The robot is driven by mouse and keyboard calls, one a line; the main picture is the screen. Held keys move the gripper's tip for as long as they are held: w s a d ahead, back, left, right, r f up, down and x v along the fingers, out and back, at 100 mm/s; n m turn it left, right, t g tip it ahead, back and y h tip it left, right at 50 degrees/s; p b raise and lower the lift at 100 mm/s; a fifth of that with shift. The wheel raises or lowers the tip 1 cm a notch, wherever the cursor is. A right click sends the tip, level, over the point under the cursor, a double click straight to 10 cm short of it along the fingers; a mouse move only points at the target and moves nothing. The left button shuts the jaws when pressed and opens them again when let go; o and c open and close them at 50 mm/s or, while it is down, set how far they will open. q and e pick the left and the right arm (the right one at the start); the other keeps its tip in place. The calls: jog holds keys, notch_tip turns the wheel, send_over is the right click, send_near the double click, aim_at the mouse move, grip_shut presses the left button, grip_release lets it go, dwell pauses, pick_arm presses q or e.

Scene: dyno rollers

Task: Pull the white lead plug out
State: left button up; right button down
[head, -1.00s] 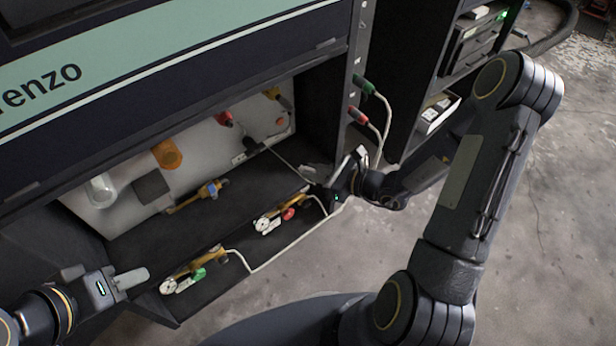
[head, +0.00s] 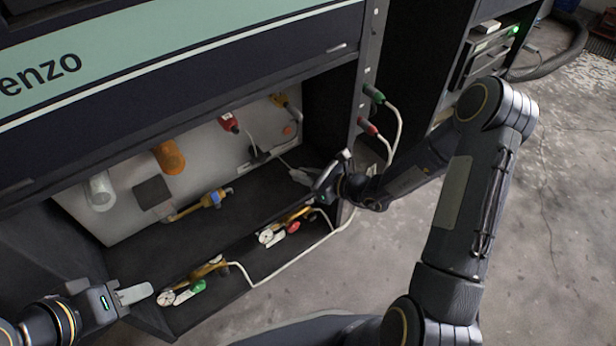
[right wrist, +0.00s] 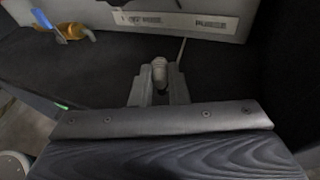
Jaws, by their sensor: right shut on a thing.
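The white lead plug (right wrist: 160,72), a pale ribbed cylinder, sits between the two fingers of my right gripper (right wrist: 158,90) in the right wrist view. In the head view my right gripper (head: 312,182) is shut on this pale plug (head: 299,176), inside the open bay at its right end. A thin pale lead (head: 285,162) runs from the plug toward a dark fitting (head: 261,155) on the back panel. The plug looks apart from the panel. My left gripper (head: 138,293) is at the bay's front left, seen side-on, so its opening is unclear.
The bay's back panel (head: 125,185) carries red, orange, yellow and clear fittings. Gauges with brass valves (head: 182,292) line the front ledge, with a white cable (head: 290,262) along it. Green (head: 373,93) and red (head: 367,126) plugs stick out of the right post.

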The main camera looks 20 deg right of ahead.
jog(key=shift+f, duration=0.45)
jog(key=c, duration=1.3)
grip_release()
jog(key=p+v, duration=0.2)
jog(key=v, duration=0.6)
